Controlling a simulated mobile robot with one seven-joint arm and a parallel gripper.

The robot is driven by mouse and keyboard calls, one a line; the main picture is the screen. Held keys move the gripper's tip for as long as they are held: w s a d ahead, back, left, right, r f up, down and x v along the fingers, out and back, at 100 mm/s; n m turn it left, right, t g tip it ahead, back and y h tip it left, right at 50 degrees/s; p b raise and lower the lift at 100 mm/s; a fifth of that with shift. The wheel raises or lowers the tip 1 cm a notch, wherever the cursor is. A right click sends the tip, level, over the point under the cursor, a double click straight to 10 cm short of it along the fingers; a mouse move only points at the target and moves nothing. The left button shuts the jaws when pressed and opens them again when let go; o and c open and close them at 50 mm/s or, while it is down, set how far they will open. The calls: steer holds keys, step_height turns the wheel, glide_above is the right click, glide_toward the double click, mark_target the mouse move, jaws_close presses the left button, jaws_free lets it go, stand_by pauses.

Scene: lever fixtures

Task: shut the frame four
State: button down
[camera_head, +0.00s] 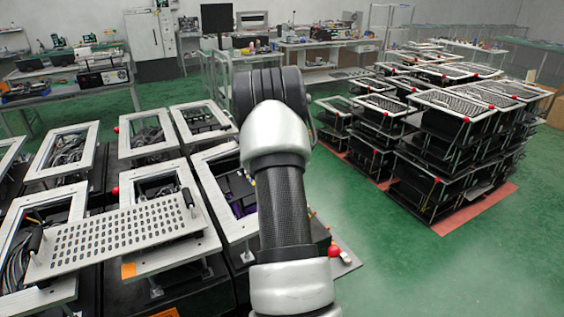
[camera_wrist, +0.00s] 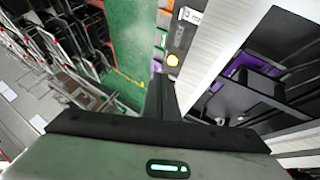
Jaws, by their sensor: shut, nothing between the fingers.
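Several white rectangular frames sit on dark boxes at the left in the head view; no number shows, so I cannot tell which is frame four. One frame (camera_head: 203,176), with dark and purple parts inside, is partly hidden behind my arm. In the wrist view a white frame edge (camera_wrist: 228,45) runs beside an opening with purple parts (camera_wrist: 238,70). My gripper (camera_wrist: 160,90) is shut and empty, just left of that edge; contact cannot be told. In the head view my arm hides the gripper. A perforated plate (camera_head: 118,238) with two black handles lies across the front frames.
Stacked frame units (camera_head: 450,130) stand on red mats at the right. Green floor (camera_head: 400,260) is free between them and the left group. Red knobs (camera_head: 333,251) stick out near the frames. Workbenches (camera_head: 300,50) line the back.

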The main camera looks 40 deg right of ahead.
steer(key=shift+d+f+b, duration=0.2)
steer(key=shift+f+b, duration=0.15)
steer(key=shift+f, duration=0.55)
